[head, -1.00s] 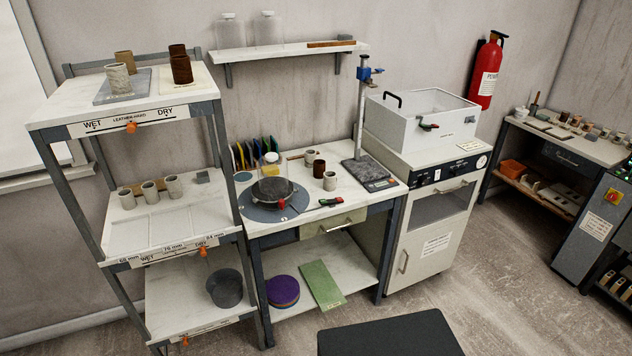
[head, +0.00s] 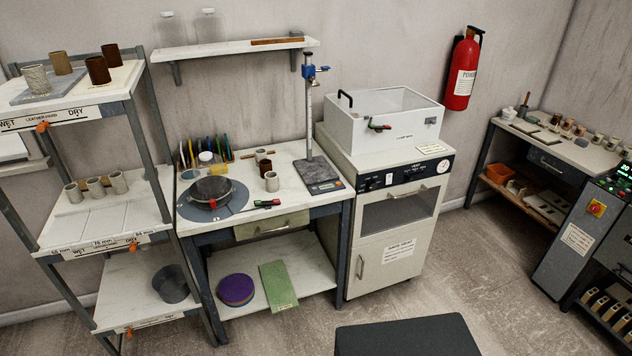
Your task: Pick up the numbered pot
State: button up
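My gripper is not in view. No number can be read on any pot, so I cannot tell which is the numbered pot. On the top of the left rack stand a grey textured pot (head: 36,79), a tan pot (head: 60,63) and dark brown pots (head: 98,70). Three grey-beige pots (head: 95,187) stand in a row on the rack's middle shelf. On the white workbench, a dark brown pot (head: 265,167), a pale brownish pot (head: 271,182) and a partly hidden light pot (head: 260,155) stand close together.
The rack (head: 130,205) is at left, beside the workbench (head: 300,205) with a round turntable (head: 230,205) and a stand (head: 309,120). A white cabinet (head: 390,275) stands right of it. A far bench (head: 530,140) holds several small pieces. Floor (head: 480,240) between is open.

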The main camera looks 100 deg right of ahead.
aim_at(272, 182)
jog(key=k, duration=1.65)
jog(key=z, duration=0.85)
jog(key=i, duration=2)
jog(key=u, duration=0.05)
